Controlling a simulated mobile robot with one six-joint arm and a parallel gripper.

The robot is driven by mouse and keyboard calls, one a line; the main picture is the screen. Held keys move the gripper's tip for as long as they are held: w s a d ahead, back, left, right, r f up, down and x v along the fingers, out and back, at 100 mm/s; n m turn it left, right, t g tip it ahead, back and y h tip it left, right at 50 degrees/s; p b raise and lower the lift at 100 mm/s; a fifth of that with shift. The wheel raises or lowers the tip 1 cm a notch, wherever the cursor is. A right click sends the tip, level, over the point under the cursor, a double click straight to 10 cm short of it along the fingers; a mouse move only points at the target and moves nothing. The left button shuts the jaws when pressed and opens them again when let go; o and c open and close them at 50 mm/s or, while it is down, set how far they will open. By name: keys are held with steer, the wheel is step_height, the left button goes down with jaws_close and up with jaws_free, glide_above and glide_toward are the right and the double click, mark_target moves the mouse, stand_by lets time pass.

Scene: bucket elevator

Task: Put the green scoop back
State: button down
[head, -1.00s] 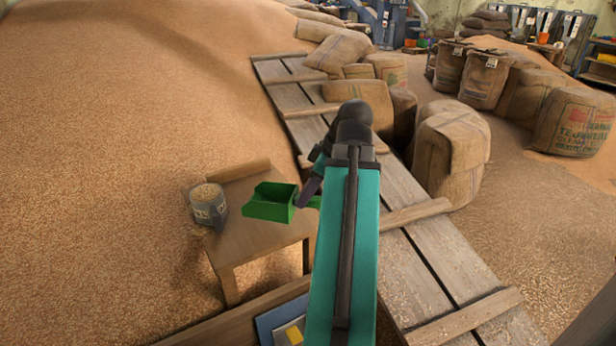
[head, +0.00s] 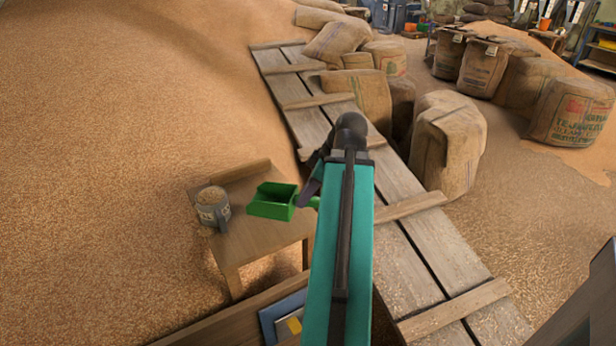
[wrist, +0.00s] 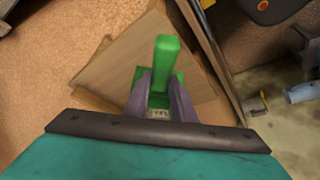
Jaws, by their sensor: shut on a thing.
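The green scoop (head: 273,201) shows in the head view, its open tray to the left of my gripper (head: 312,190) and its handle running toward the fingers. In the wrist view my gripper (wrist: 160,95) is shut on the green scoop (wrist: 166,55). The scoop appears over the small wooden table (head: 262,242); I cannot tell whether it touches the top. In the head view my arm hides part of the grip.
A grain-filled cup (head: 212,207) with a grey handle stands on the table's left side. Grain (head: 110,130) is heaped at the left. A plank walkway (head: 420,245) runs past on the right, with burlap sacks (head: 448,145) beyond. A blue item (head: 280,318) lies near the bottom.

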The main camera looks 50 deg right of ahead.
steer(key=p, duration=0.7)
steer(key=shift+w+d+r, duration=0.15)
steer(key=shift+d, duration=0.1)
steer(key=w+d+f+p, duration=0.1)
steer(key=w+d+p, duration=0.5)
steer(key=d, duration=0.2)
steer(key=shift+d+f, duration=0.25)
steer(key=shift+d, duration=0.05)
stand_by(0.4)
steer(key=shift+f+p, duration=0.85)
steer(key=shift+f, duration=1)
steer(key=c, duration=1.5)
jaws_free()
